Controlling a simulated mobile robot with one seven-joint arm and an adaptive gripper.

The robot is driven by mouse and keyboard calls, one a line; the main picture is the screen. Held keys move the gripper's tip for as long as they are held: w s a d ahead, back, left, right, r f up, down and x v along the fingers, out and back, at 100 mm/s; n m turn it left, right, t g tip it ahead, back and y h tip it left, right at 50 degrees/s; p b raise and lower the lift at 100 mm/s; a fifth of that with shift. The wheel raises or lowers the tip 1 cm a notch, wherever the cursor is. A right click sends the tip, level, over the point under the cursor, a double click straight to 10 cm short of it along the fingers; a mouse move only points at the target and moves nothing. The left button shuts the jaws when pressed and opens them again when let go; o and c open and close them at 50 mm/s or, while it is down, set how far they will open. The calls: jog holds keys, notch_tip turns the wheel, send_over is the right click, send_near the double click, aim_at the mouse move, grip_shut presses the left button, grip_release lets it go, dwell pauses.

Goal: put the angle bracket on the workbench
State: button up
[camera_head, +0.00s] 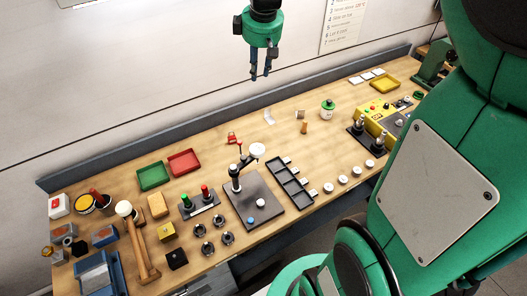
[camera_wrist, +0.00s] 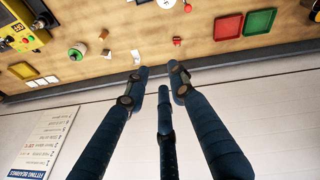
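My gripper (camera_head: 261,76) hangs above the back of the workbench (camera_head: 330,100), its fingers pointing down, spread and empty. Its dark fingers also show in the wrist view (camera_wrist: 160,80), apart with nothing between them. A small pale grey bent piece (camera_head: 269,117), which looks like the angle bracket, rests on the workbench near the back edge, below my gripper. It also shows in the wrist view (camera_wrist: 136,56), close to one fingertip in the picture but apparently lower. A small tan-grey piece (camera_head: 300,114) stands to its right; its exact shape is too small to tell.
Green (camera_head: 153,177) and red (camera_head: 184,162) trays lie left. A low back rail (camera_head: 130,162) runs along the wall.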

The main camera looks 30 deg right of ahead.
jog(key=s+a+m, duration=0.2)
jog(key=s+a, duration=0.2)
jog(key=s, duration=0.5)
jog(key=s+a+f+m+t, duration=0.1)
jog(key=s+a+m, duration=0.1)
jog(key=s+a, duration=0.3)
jog(key=s+a+m+t, duration=0.1)
jog(key=s+a, duration=0.4)
jog(key=s, duration=0.8)
jog(key=shift+s+a+f+m+y, duration=0.2)
jog(key=shift+s+a+m+y, duration=0.05)
jog(key=shift+s+m+y, duration=0.15)
notch_tip(320, 180, down, 9)
jog(key=b, duration=0.9)
jog(key=shift+f, duration=0.15)
